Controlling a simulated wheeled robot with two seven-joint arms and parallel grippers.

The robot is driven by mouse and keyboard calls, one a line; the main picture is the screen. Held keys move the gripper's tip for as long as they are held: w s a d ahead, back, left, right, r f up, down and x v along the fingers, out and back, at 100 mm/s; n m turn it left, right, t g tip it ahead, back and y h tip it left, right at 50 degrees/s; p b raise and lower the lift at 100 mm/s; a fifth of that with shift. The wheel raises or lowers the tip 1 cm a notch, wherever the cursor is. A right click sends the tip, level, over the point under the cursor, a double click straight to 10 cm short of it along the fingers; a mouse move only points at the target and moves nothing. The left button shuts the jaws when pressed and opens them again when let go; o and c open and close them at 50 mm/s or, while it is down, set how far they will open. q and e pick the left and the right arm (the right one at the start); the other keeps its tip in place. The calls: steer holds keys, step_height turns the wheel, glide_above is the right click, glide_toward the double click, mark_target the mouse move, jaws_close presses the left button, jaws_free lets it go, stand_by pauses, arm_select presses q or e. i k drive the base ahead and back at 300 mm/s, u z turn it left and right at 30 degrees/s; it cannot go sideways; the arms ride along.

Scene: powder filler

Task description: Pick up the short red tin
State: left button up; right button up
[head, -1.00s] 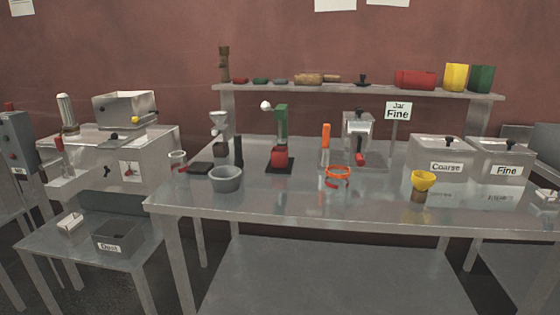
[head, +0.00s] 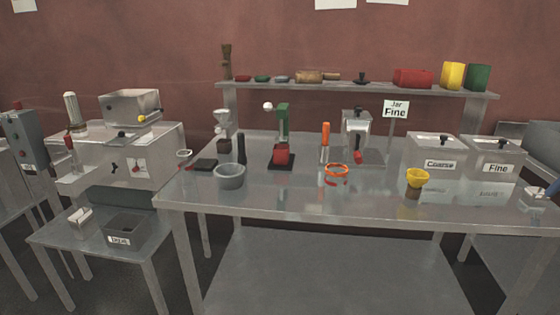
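A small red tin (head: 281,155) stands on the black base (head: 281,166) of a green upright device (head: 283,118) on the metal table. A larger red cylinder (head: 412,78) lies on the back shelf. A flat small red piece (head: 243,78) sits at the shelf's left end. I cannot tell for certain which of these is the short red tin. Neither of my grippers is in view.
The shelf (head: 290,85) runs behind. The table's front strip is mostly clear.

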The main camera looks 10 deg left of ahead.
mark_target(281, 152)
steer(key=z, duration=0.25)
steer(key=k, duration=0.3)
steer(key=u, duration=1.55)
steer(key=i, duration=1.7)
steer(key=z, duration=0.65)
